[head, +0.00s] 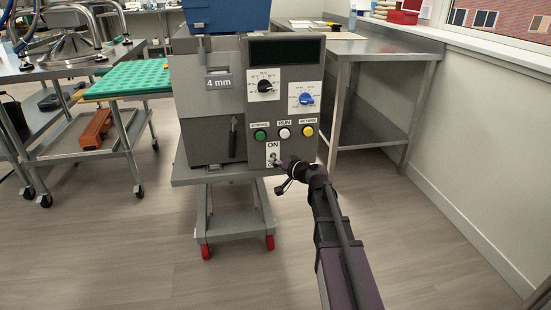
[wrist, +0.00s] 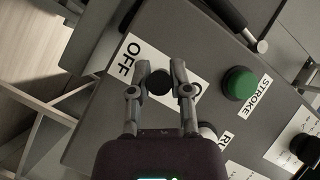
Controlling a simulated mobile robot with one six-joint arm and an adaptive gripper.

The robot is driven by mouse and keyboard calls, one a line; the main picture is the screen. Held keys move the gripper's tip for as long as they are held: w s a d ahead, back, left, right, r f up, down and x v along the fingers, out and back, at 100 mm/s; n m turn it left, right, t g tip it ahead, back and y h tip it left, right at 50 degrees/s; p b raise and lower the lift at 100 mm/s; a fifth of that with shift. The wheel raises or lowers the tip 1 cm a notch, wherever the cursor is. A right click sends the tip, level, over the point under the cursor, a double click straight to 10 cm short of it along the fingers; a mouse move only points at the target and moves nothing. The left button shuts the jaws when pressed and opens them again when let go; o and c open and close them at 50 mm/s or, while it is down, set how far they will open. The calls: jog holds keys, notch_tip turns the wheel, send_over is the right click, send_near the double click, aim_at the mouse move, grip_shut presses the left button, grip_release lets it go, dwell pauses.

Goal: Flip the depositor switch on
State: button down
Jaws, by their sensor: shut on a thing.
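The depositor (head: 205,130) is a grey box on a wheeled cart, with its control panel facing me. Its switch (head: 274,156) sits low on the panel, on a white plate with ON above and OFF below. My gripper (head: 279,162) is at this switch and hides part of the OFF label. In the wrist view, my gripper (wrist: 160,72) has its two fingers on either side of the switch's dark round tip (wrist: 158,81) and is shut on it. The OFF label (wrist: 126,64) shows beside the fingers; the ON label is mostly hidden. I cannot tell which way the lever is tilted.
Green (head: 260,135), white (head: 284,133) and yellow (head: 308,131) buttons sit just above the switch, with black (head: 265,86) and blue (head: 306,99) dials higher up. A dark lever handle (head: 233,137) stands left of the switch. A steel table (head: 385,52) is at right.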

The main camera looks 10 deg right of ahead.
notch_tip(320, 180, up, 2)
jog(key=g+p, duration=0.1)
jog(key=p, duration=0.2)
jog(key=m+g+h+p, duration=0.1)
jog(key=g+p, duration=0.1)
jog(key=p, duration=0.1)
jog(key=shift+w+r+m+g, duration=0.1)
jog(key=shift+m+g, duration=0.2)
jog(key=m+g+p, duration=0.1)
jog(key=g+p, duration=0.1)
jog(key=p, duration=0.1)
jog(key=shift+w+r, duration=0.1)
jog(key=shift+r, duration=0.1)
jog(key=shift+p, duration=0.3)
jog(key=c, duration=0.5)
grip_release()
jog(key=shift+c, duration=0.2)
jog(key=shift+f+b, duration=0.25)
jog(key=shift+b, duration=0.05)
